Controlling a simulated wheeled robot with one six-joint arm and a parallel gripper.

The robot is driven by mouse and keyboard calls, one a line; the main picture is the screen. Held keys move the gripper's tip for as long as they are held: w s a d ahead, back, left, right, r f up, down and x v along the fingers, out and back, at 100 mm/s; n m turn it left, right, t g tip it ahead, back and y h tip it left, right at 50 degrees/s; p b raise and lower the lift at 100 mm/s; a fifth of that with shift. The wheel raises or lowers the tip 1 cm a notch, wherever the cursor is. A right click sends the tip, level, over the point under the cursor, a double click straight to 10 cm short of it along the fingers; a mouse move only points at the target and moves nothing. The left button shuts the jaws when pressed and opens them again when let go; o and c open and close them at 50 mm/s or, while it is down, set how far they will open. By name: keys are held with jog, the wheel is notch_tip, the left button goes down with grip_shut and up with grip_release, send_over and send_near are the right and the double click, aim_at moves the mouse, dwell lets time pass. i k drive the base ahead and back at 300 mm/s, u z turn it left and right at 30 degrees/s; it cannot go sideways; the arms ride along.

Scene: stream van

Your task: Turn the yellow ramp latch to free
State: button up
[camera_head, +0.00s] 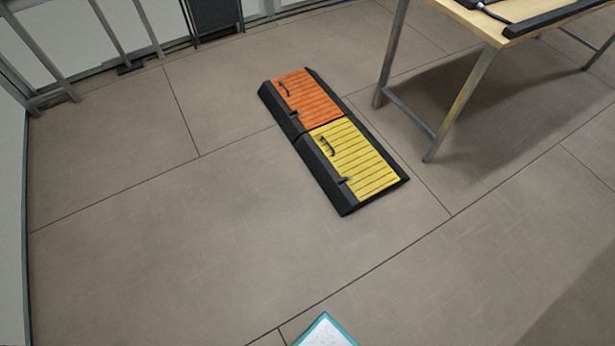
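A yellow ramp panel (358,160) lies on the floor in the middle of the head view, set in a black frame with sloped edges (332,185). A small dark latch (346,181) sits at its near left corner; it is too small to tell which way it is turned. A dark handle (328,146) stands on the same panel near its far left side. My gripper is not in view.
An orange ramp panel (307,99) with its own handle and latch adjoins the yellow one on the far side. A wooden-topped table (527,18) on metal legs stands at the upper right. Metal rails (125,35) line the upper left. A teal-edged white object (325,332) shows at the bottom. Floor left of the ramps is clear.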

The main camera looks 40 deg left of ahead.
aim_at(341, 181)
jog(key=u, duration=1.15)
jog(key=i, duration=1.1)
jog(key=u, duration=0.15)
